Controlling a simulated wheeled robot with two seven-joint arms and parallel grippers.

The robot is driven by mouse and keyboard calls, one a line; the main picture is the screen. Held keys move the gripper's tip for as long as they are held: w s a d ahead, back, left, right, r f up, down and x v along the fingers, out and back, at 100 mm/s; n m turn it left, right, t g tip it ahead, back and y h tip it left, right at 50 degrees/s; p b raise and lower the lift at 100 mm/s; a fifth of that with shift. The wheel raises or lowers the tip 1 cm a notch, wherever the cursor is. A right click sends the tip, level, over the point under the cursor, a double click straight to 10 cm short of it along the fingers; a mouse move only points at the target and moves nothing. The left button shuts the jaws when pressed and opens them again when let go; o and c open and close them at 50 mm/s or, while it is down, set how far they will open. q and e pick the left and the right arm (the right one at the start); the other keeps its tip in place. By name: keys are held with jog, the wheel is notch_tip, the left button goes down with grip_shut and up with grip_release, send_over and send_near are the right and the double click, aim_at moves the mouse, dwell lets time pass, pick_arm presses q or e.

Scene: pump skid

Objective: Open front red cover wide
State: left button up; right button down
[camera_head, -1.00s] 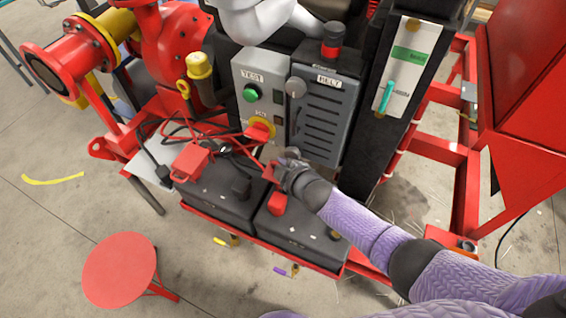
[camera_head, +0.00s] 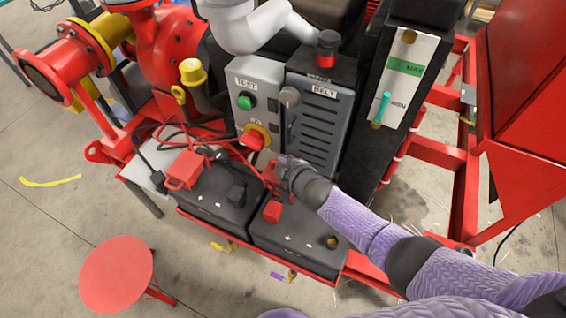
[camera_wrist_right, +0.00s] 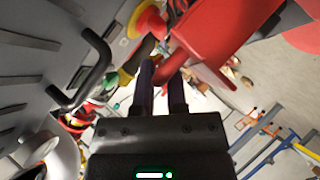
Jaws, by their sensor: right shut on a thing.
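A red cover (camera_head: 269,174) stands raised above the black batteries, just left of my right gripper (camera_head: 281,165). In the right wrist view the red cover (camera_wrist_right: 218,42) is a large flat plate close in front. The dark fingers of my right gripper (camera_wrist_right: 164,72) are close together on its edge. The gripper hides part of the cover and its hinge in the head view. Another red cover (camera_head: 186,168) sits on the left battery, and a small red cap (camera_head: 272,211) is on the right battery. My left gripper is not in view.
The grey control box (camera_head: 251,95) with a green button and a red switch handle (camera_head: 254,139) on a yellow plate stands close behind. Red and black cables (camera_head: 172,138) lie to the left. A round red stool (camera_head: 117,274) stands at the front left.

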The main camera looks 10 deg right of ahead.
jog(key=c, duration=0.8)
grip_release()
jog(key=shift+o, duration=0.6)
jog(key=shift+s, duration=0.1)
